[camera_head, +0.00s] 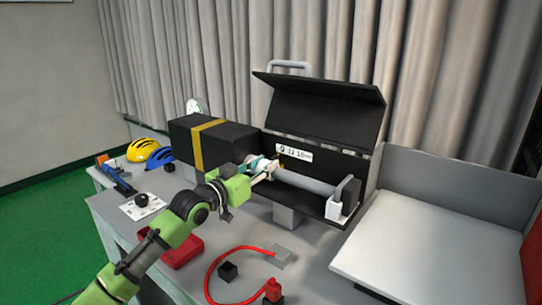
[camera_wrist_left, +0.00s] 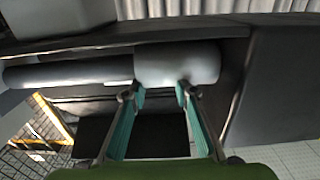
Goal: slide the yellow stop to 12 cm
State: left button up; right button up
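The black drop tower unit (camera_head: 315,120) stands with its lid raised at the back of the bench. A grey cylinder (camera_head: 305,182) lies along its opening, and a white label (camera_head: 295,152) with small figures sits above it; I cannot read them surely. A small yellow piece (camera_head: 282,161), perhaps the stop, shows beside my left gripper (camera_head: 268,170), partly hidden by it. In the left wrist view my left gripper (camera_wrist_left: 156,95) has its teal-padded fingers apart, with nothing between the tips. A light grey cylinder (camera_wrist_left: 178,65) is just beyond them. The right gripper is not in view.
A black box with a yellow band (camera_head: 205,143) stands left of the unit. Yellow (camera_head: 142,149) and blue (camera_head: 160,157) helmets lie at the left. A red tray (camera_head: 182,252), red hose (camera_head: 212,265) and black cube (camera_head: 228,271) are in front. A pale board (camera_head: 430,245) fills the right.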

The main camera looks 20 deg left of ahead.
aim_at(270, 161)
pick_arm(q)
jog(key=shift+w+d+r, duration=0.15)
jog(key=shift+w+d, duration=0.05)
jog(key=shift+w, duration=0.45)
jog(key=shift+w+d+p, duration=0.25)
jog(key=shift+w+p, duration=0.05)
jog(key=shift+w, duration=0.35)
jog(key=shift+w+d, duration=0.1)
jog(key=shift+w, duration=0.15)
grip_shut()
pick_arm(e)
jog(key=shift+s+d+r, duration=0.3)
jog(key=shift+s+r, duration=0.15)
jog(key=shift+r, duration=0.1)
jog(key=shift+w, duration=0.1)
